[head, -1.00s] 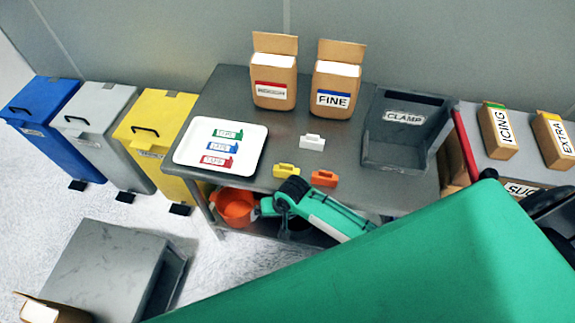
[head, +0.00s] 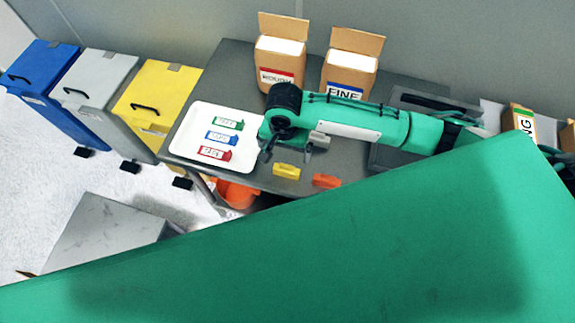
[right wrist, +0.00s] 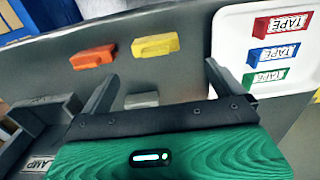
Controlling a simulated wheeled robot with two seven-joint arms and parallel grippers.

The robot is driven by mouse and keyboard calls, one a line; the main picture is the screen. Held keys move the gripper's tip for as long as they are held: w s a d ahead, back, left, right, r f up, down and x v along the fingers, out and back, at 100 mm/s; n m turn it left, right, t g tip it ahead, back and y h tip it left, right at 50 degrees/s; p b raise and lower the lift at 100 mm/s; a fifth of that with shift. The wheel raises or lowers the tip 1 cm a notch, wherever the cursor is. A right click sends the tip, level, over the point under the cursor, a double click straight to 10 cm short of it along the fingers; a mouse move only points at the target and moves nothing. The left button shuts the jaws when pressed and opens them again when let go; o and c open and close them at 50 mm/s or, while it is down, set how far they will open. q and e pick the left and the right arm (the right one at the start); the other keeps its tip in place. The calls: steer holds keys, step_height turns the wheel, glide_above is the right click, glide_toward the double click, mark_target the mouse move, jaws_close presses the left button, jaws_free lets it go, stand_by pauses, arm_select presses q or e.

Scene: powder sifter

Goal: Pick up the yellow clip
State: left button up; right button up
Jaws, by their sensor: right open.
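The yellow clip (head: 287,171) lies near the front edge of the grey table, and it also shows in the right wrist view (right wrist: 155,44). My right gripper (head: 286,152) is over the table just behind the clip, open and empty. In the right wrist view, the fingers (right wrist: 161,70) are spread apart and the clip lies beyond their tips, not between them. My left gripper is not in view.
An orange clip (head: 326,181) lies right of the yellow one. A white tray (head: 180,152) with tape labels is on the left. FINE box (head: 350,65) and another box (head: 280,50) stand behind.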

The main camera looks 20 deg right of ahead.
mark_target(287, 166)
step_height(287, 166, down, 3)
steer(key=shift+d+f, duration=0.1)
steer(key=shift+s+f+p, duration=0.15)
steer(key=shift+f+p, duration=0.25)
steer(key=shift+f, duration=0.35)
steer(key=shift+s+f+p, duration=0.1)
steer(key=shift+f+p, duration=0.25)
steer(key=shift+f, duration=0.35)
steer(key=f, duration=0.1)
steer(key=f+p, duration=0.1)
steer(key=f, duration=0.1)
steer(key=shift+s+d+f, duration=0.1)
steer(key=shift+s+f, duration=0.1)
steer(key=shift+f, duration=0.25)
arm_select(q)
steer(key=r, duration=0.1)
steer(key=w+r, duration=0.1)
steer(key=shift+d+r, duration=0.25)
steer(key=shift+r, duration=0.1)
arm_select(e)
steer(key=shift+c, duration=0.9)
steer(key=c, duration=0.9)
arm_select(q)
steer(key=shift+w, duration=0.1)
arm_select(e)
steer(key=shift+o, duration=0.2)
